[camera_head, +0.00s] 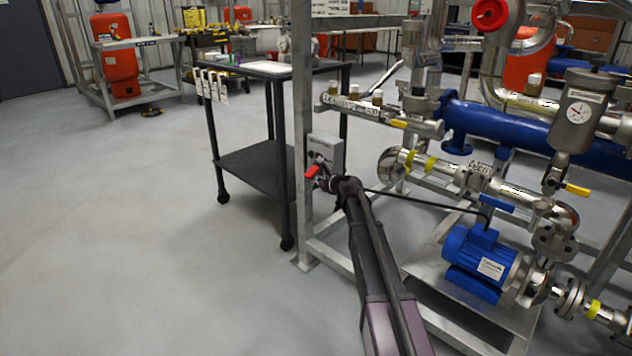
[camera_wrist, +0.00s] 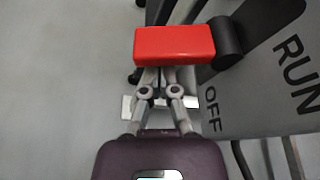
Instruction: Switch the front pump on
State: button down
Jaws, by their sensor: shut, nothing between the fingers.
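A grey switch box (camera_head: 326,152) is fixed to the upright post of the skid frame. Its red handle (camera_head: 312,172) shows at my gripper's end, and it lies across the top middle of the wrist view (camera_wrist: 174,45), joined to a black hub (camera_wrist: 229,42). The box face (camera_wrist: 262,100) is marked OFF beside the handle and RUN further right. My gripper (camera_wrist: 160,76) is shut and empty, with its tips at the handle's lower edge; I cannot tell whether they touch. The blue pump (camera_head: 474,262) sits low in the frame, with a black cable running towards the box.
A dark wheeled cart (camera_head: 262,150) stands just left of the post (camera_head: 300,110). Steel pipes and a blue pipe (camera_head: 500,124) fill the right side. The floor (camera_head: 110,220) at the left is clear.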

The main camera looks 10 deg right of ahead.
jog(key=shift+s+a+r, duration=0.1)
jog(key=shift+a+r, duration=0.05)
jog(key=shift+r, duration=0.25)
jog(key=shift+a, duration=0.25)
jog(key=shift+d+p, duration=0.3)
jog(key=shift+d, duration=0.2)
